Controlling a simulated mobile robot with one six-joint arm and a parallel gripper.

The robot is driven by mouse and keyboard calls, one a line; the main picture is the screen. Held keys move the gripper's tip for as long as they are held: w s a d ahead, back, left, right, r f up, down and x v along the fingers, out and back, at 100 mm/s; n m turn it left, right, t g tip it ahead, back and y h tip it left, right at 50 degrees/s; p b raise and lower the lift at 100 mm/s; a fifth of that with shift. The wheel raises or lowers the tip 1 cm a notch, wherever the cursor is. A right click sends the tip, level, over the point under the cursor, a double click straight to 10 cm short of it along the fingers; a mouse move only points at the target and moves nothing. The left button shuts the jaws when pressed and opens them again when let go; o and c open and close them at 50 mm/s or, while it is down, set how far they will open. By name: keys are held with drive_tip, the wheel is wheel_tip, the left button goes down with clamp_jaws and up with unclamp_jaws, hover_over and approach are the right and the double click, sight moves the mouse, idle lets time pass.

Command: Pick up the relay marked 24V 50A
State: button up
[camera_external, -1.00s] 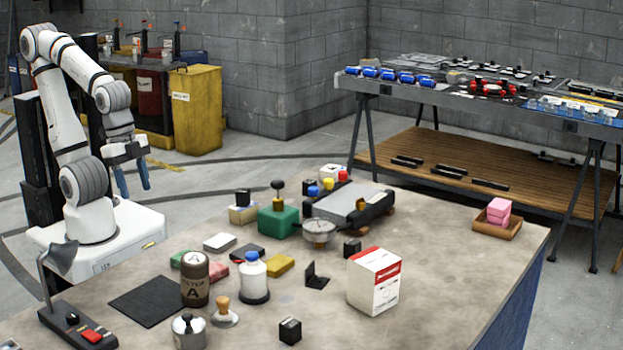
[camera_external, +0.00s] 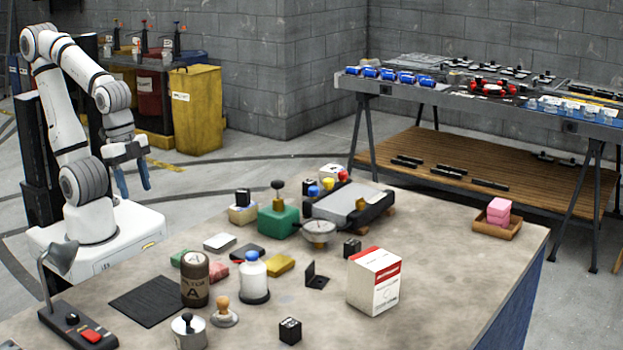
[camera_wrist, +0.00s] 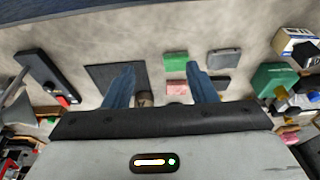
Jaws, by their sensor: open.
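Several small black block-shaped parts stand on the workbench, and I cannot read a 24V 50A marking on any. One black cube (camera_external: 290,330) with pale marks is at the front edge. Another black block (camera_external: 352,247) is right of the round gauge. A third (camera_external: 243,197) sits on a beige base at the back left. My gripper (camera_external: 134,190) is open and empty, left of the bench with its blue fingers pointing down. In the wrist view my gripper (camera_wrist: 161,82) shows both fingers apart, with bench items beyond them.
A brown canister (camera_external: 194,280), a white bottle with blue cap (camera_external: 253,275), a stamp (camera_external: 224,312) and a red-white box (camera_external: 374,285) crowd the bench. A dark mat (camera_external: 150,300) lies at the left, near a lamp (camera_external: 62,262). The bench's right side is mostly clear.

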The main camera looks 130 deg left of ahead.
drive_tip(key=shift+w, duration=0.1)
drive_tip(key=w+a+r+p, duration=0.1)
drive_tip(key=w+a+r, duration=0.1)
drive_tip(key=w, duration=0.5)
drive_tip(key=w+a+r+p, duration=0.1)
drive_tip(key=w+a, duration=0.1)
drive_tip(key=w, duration=0.4)
drive_tip(key=t+p, duration=0.1)
drive_tip(key=p, duration=0.2)
hover_over(348, 241)
drive_tip(key=s, duration=0.3)
wheel_tip(348, 241, down, 11)
drive_tip(key=p+x, duration=0.1)
drive_tip(key=x, duration=0.3)
drive_tip(key=p+x, duration=0.1)
drive_tip(key=x, duration=0.2)
drive_tip(key=shift+w+f, duration=0.25)
drive_tip(key=shift+w, duration=0.1)
drive_tip(key=shift+t, duration=0.3)
drive_tip(key=c, duration=1)
